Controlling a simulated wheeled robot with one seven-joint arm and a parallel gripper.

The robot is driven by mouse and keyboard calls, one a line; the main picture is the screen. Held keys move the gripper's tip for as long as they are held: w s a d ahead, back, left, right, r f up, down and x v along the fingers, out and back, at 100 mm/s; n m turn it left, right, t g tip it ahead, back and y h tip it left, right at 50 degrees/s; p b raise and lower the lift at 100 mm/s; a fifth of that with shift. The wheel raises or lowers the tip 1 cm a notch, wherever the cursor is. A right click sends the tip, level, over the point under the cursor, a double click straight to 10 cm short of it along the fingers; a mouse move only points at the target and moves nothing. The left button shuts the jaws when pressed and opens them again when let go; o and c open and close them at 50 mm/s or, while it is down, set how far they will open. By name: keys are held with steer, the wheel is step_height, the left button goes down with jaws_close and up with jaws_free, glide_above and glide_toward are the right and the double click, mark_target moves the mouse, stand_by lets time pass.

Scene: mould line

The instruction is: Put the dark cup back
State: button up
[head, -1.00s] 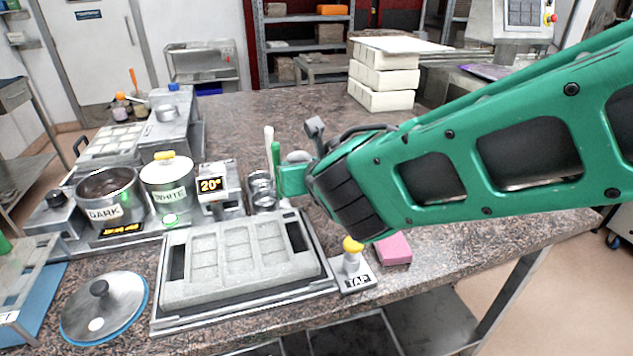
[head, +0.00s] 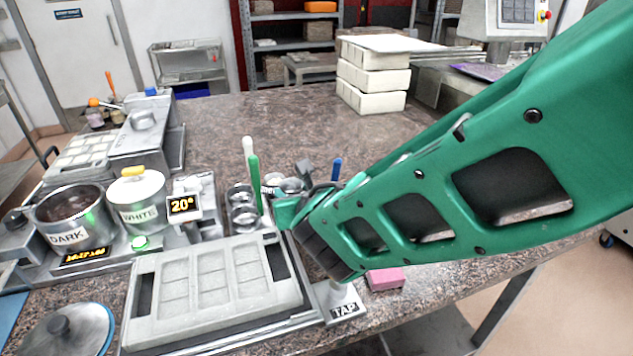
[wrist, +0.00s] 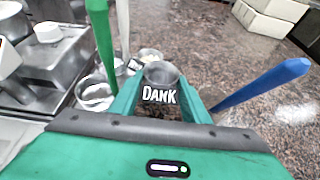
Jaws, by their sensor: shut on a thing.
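The dark cup (wrist: 161,75), a small metal cup with a DARK label, sits between my fingers in the wrist view. My gripper (wrist: 160,100) is shut on it. In the head view my gripper (head: 285,208) is just right of the upright green handle (head: 254,182) and behind the mould's right end; my arm hides most of what it holds. I cannot tell whether the cup's base touches anything. A second cup with a light label (wrist: 148,56) stands beyond it in the wrist view, partly hidden.
Metal holders (head: 242,208) with green and white handles stand left of my gripper. A blue handle (wrist: 262,84) leans close on the right. The grey mould (head: 210,290), TAP post (head: 343,306) and pink block (head: 386,279) are in front.

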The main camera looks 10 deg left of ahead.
steer(key=shift+f, duration=1.4)
steer(key=shift+f, duration=0.15)
steer(key=o, duration=0.9)
steer(key=shift+r, duration=0.2)
steer(key=v, duration=1.2)
